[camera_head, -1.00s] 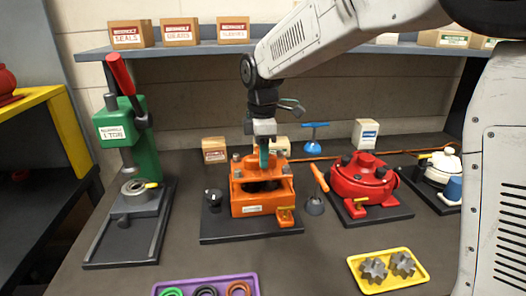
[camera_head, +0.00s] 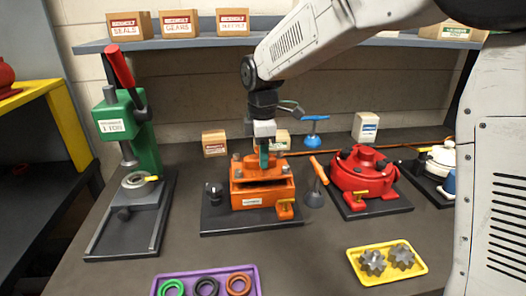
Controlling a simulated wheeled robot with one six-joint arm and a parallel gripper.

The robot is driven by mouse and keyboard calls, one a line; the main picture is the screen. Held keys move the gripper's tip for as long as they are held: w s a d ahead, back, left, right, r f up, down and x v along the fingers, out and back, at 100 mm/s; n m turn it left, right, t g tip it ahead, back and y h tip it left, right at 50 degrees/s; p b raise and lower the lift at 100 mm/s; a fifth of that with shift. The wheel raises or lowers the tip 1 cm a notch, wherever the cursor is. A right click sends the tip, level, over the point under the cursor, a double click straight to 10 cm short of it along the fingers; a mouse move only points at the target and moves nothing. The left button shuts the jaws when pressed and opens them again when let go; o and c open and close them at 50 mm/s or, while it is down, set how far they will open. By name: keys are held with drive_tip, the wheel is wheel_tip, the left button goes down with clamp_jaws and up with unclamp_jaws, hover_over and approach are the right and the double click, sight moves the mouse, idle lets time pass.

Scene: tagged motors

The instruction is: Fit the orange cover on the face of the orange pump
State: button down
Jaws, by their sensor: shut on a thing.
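The orange pump (camera_head: 262,195) is a boxy orange body on a dark base plate in the middle of the bench. My gripper (camera_head: 264,153) points down over it and is shut on the orange cover (camera_head: 251,170). The cover lies low over the pump, roughly level, with grey bolts at its corners. It looks to be on or very close to the pump's face; I cannot tell if it sits fully flush. The cover hides the pump's face, and the arm hides part of the cover's back.
A green press (camera_head: 128,135) stands left. A red pump (camera_head: 362,178) and an orange-handled tool (camera_head: 317,185) are close on the right. A purple tray of rings (camera_head: 247,270) and a yellow tray of gears (camera_head: 414,266) lie in front. A shelf (camera_head: 350,48) spans the back.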

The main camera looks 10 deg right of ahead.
drive_tip(key=shift+f, duration=1.5)
drive_tip(key=c, duration=0.9)
unclamp_jaws()
drive_tip(key=shift+f, duration=0.1)
drive_tip(key=shift+r, duration=3.05)
drive_tip(key=shift+r, duration=0.1)
wheel_tip(320, 180, up, 8)
drive_tip(key=shift+f, duration=0.2)
